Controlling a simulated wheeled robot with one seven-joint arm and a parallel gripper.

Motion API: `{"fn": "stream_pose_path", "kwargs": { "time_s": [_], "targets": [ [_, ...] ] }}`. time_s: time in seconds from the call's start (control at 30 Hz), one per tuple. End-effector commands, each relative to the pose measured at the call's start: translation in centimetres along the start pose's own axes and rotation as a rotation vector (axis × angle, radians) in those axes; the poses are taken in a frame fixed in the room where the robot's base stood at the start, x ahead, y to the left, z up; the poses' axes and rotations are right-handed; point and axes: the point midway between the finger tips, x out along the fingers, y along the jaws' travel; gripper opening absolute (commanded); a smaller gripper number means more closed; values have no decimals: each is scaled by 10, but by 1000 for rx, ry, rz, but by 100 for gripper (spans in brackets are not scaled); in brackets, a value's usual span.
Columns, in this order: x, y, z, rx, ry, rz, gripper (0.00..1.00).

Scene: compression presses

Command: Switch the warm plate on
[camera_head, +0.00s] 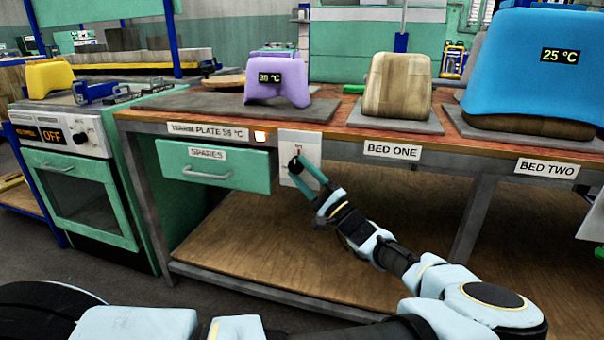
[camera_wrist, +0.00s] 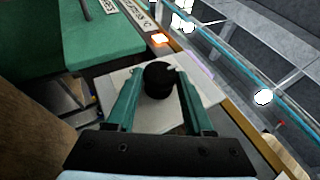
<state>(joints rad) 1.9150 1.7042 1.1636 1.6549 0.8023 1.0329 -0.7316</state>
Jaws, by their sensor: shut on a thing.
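A black knob (camera_wrist: 159,78) sits on a pale switch panel (camera_head: 313,148) on the front of the bench, under the warm plate. My gripper (camera_head: 298,172) reaches up to it from the lower right, its two green fingers closed on either side of the knob. A small pale pointer mark shows at the knob's edge in the wrist view; the panel's lettering is too small to read. The warm plate (camera_head: 222,108) is a dark slab on the bench with a purple block (camera_head: 278,88) on it, reading 30 °C. A small lamp (camera_head: 260,136) beside the "PLATE 55 °C" label glows whitish orange.
The green drawer (camera_head: 228,178) labelled SPARES is just left of the panel. An oven (camera_head: 78,165) reading OFF stands at far left. A tan block (camera_head: 398,85) and a blue block (camera_head: 540,60) reading 25 °C stand over BED ONE and BED TWO.

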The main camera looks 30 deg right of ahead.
Motion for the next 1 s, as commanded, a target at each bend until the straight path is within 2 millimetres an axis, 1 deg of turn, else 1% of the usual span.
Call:
{"fn": "stream_pose_path", "kwargs": {
  "time_s": [0.43, 0.47, 0.7, 1.0],
  "targets": [
    [2, 1, 2, 6, -5, -10, 0],
    [2, 1, 2, 6, -5, -10, 53],
    [1, 0, 1, 5, -3, -9, 80],
    [-2, 0, 0, 4, -1, -9, 80]
  ]
}}
